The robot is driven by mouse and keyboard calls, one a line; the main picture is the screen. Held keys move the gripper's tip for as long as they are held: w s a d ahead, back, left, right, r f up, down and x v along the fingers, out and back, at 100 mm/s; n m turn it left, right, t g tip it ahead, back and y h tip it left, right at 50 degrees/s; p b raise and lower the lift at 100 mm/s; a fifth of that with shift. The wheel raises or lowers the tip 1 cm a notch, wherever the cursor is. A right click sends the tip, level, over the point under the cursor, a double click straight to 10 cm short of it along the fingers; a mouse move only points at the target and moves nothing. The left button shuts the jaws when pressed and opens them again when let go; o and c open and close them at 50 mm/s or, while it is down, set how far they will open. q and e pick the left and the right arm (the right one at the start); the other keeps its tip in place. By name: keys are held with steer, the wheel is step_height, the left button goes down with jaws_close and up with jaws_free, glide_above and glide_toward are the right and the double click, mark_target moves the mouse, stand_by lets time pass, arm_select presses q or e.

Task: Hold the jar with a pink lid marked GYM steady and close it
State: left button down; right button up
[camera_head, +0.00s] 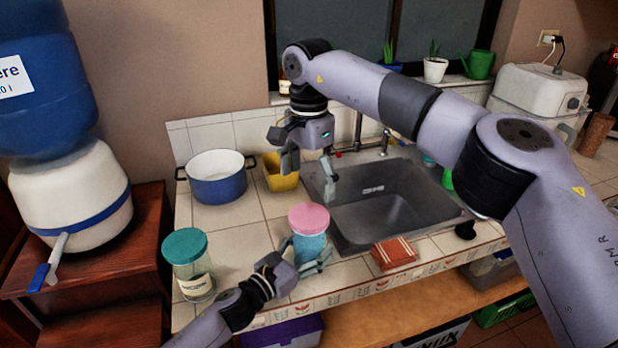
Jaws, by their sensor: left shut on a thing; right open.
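The jar with a pink lid (309,219) stands upright on the tiled counter, left of the sink, with a blue body (310,246). No GYM marking is readable from here. The pink lid sits on top of the jar; I cannot tell how tightly. My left gripper (306,265) is shut on the jar's lower body, coming from the lower left. My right gripper (308,180) is open and empty above and behind the jar, its fingers pointing down, apart from the lid.
A teal-lidded glass jar (187,262) stands at the counter's left front. A blue pot (217,186) and a yellow container (280,178) are behind. The sink (385,215) opens to the right, with a red box (394,253) at its front edge.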

mark_target(309, 215)
steer(key=shift+f, duration=0.1)
stand_by(0.3)
steer(key=shift+f, duration=3.95)
steer(key=shift+c, duration=0.3)
